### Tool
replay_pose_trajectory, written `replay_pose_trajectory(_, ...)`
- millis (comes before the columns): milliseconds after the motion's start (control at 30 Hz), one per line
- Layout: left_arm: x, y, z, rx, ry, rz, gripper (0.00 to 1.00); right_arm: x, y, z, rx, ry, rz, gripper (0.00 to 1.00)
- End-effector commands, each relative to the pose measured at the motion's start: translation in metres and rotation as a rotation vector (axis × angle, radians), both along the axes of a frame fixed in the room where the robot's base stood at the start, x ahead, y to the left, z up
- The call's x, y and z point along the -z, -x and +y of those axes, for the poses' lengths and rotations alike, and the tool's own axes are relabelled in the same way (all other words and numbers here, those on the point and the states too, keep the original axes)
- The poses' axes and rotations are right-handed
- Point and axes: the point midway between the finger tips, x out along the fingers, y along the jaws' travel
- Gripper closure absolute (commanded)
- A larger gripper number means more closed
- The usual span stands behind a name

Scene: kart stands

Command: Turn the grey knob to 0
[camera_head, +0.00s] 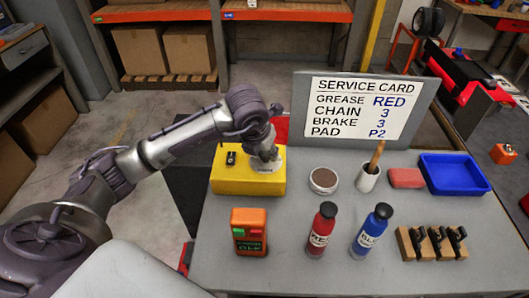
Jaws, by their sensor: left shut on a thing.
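A yellow box (247,184) sits at the back left of the grey table (210,255). A small black part (231,158) is on the left of its top. My left gripper (266,155) points down over the right of the box top, shut on the grey knob. The gripper mostly hides the knob, and its setting cannot be read. A pale dial plate (266,169) shows just below the fingers. My right gripper is not in view.
An orange device (249,232), a red bottle (321,230) and a blue bottle (371,230) stand in front. A round tin (323,181), a cup with a brush (367,179), a red block (405,178) and a blue tray (453,158) are right. A service card (361,108) stands behind.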

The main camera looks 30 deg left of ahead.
Motion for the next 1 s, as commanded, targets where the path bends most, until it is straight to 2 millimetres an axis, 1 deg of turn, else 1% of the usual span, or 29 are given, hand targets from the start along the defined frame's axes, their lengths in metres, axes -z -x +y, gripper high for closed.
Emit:
replay_pose_trajectory(467,0.0007,0.0006,0.0,-0.014,0.0,0.003,0.96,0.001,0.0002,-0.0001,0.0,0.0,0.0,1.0)
replay_pose_trajectory(500,0.0007,0.0006,0.0,-0.014,0.0,0.003,0.6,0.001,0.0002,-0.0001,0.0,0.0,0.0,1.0)
replay_pose_trajectory(633,0.0005,0.0005,0.0,-0.014,0.0,0.003,0.38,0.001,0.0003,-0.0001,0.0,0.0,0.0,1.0)
replay_pose_trajectory(900,0.0001,0.0003,0.0,-0.014,0.0,0.002,0.37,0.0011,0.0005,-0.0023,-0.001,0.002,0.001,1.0)
replay_pose_trajectory(1000,-0.0035,0.0011,-0.0002,-0.014,0.0,0.0,0.37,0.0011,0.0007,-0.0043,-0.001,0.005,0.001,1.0)
